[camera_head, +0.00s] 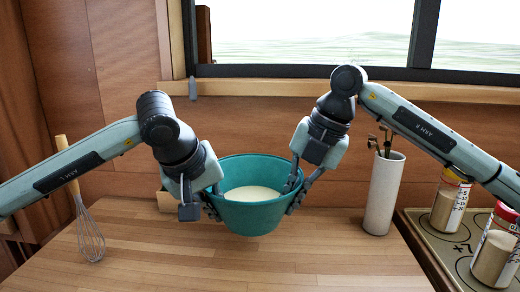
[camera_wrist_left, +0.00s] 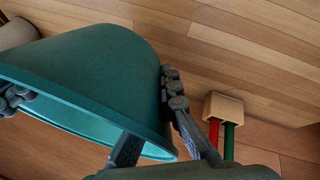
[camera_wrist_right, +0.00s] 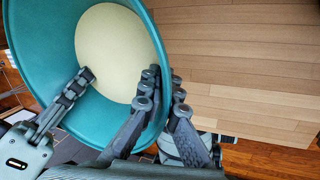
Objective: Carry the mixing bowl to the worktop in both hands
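The teal mixing bowl (camera_head: 255,216) is upright at the middle of the head view, with a pale cream filling (camera_head: 252,193). My left gripper (camera_head: 207,205) is closed at its left side and my right gripper (camera_head: 294,193) at its right side. In the right wrist view, fingers lie on both sides of the bowl's wall (camera_wrist_right: 37,45). The left wrist view shows the bowl's outer wall (camera_wrist_left: 95,65) close up, with dark fingers against it. The wooden worktop (camera_head: 240,265) lies below and around the bowl. I cannot tell whether the bowl's base touches it.
A whisk (camera_head: 90,232) leans at the left. A white utensil vase (camera_head: 383,195) stands right of the bowl. Jars (camera_head: 448,208) stand on a hob (camera_head: 440,245) at the far right. A small wooden box (camera_wrist_left: 222,106) sits behind my left gripper. The front worktop is clear.

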